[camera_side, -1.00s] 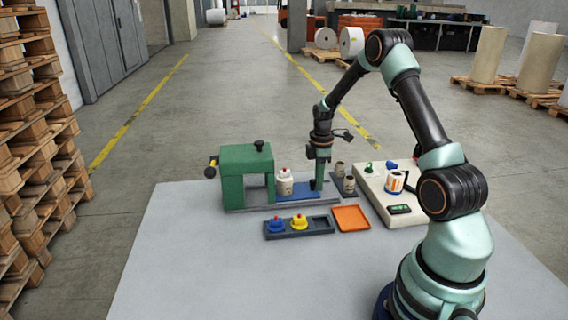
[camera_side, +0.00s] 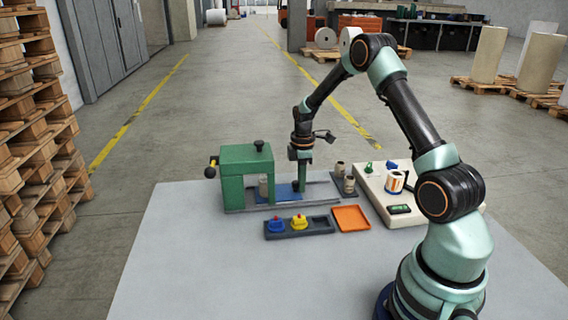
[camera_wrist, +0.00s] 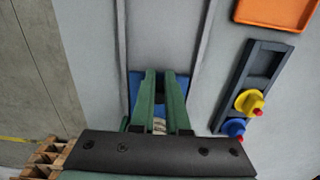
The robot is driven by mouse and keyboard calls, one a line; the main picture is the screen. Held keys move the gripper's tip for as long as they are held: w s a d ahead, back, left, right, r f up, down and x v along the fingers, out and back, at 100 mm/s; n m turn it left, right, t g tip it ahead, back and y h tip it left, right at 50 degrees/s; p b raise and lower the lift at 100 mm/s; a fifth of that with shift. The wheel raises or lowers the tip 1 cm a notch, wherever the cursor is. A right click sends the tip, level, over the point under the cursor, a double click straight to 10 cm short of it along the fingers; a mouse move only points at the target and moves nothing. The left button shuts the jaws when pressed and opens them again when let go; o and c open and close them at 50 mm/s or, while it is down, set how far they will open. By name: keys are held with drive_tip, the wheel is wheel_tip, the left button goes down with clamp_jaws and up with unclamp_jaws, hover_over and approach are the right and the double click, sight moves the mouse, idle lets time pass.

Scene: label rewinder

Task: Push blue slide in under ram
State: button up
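The blue slide (camera_side: 285,193) lies in its track at the green press (camera_side: 236,185). Its left part is inside the press, with a pale container (camera_side: 263,187) on it within the frame opening. The container's top is hidden by the press, so the ram is not visible. My gripper (camera_side: 302,188) points down at the right part of the slide, beside a dark upright post. In the wrist view, my two green fingers (camera_wrist: 160,75) stand over the slide (camera_wrist: 133,90) with a narrow gap between them. Contact with the post cannot be made out.
A dark tray (camera_side: 318,225) with a blue and a yellow red-topped piece lies in front of the press. An orange tray (camera_side: 351,218) is to its right. A pale base (camera_side: 400,215) holding a striped roll stands further right. The front of the table is clear.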

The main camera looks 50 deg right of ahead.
drive_tip(key=shift+w+a, duration=0.55)
drive_tip(key=shift+s+d, duration=0.15)
drive_tip(key=shift+d, duration=0.05)
drive_tip(key=shift+s+d, duration=0.6)
wheel_tip(320, 180, up, 7)
idle(0.4)
